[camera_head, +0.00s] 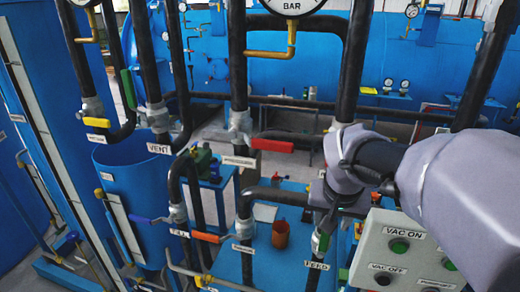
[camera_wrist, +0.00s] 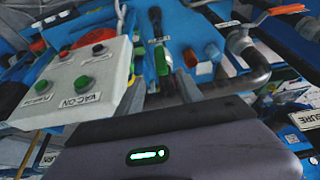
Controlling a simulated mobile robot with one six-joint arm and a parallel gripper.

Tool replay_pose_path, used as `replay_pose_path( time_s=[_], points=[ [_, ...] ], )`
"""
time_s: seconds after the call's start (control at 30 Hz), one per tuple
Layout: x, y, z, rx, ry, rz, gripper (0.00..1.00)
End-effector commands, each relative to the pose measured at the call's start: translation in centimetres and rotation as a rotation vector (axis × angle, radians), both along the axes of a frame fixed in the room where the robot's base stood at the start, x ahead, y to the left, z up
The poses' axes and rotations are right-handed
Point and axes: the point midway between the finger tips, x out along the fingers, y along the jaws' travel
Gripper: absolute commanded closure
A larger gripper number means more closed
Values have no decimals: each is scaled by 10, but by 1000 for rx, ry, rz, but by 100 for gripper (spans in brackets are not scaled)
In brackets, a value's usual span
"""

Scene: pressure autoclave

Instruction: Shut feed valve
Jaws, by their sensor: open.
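The pipe with the FEED label (camera_head: 317,265) stands at the lower middle right in the head view. A green valve handle (camera_head: 323,242) shows just above that label, partly hidden by my gripper. My gripper (camera_head: 322,226) is close above the handle, its fingertips hard to make out there. In the wrist view a green handle (camera_wrist: 161,60) lies ahead, in line with the gap between the fingers of my gripper (camera_wrist: 162,92). The jaws are open. I cannot tell whether they touch the handle.
A control box (camera_head: 405,240) with VAC ON and VAC OFF buttons stands close right of my gripper; it also shows in the wrist view (camera_wrist: 65,80). An orange handle (camera_head: 207,238) and a red handle (camera_head: 273,145) sit on nearby pipes.

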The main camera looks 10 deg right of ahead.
Motion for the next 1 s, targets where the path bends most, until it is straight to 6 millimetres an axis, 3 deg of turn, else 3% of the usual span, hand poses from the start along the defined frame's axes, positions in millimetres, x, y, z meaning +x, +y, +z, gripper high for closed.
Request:
replay_pose_path(
  time_s=[0.2,0.4,0.6,0.83,1.0],
  points=[
    [17,-7,-49,1,3,0,56],
    [30,-13,-82,1,2,0,56],
    [35,-15,-93,1,-1,-1,56],
    [35,-15,-93,1,-1,-1,56],
    [35,-15,-93,1,-1,-1,90]
  ],
)
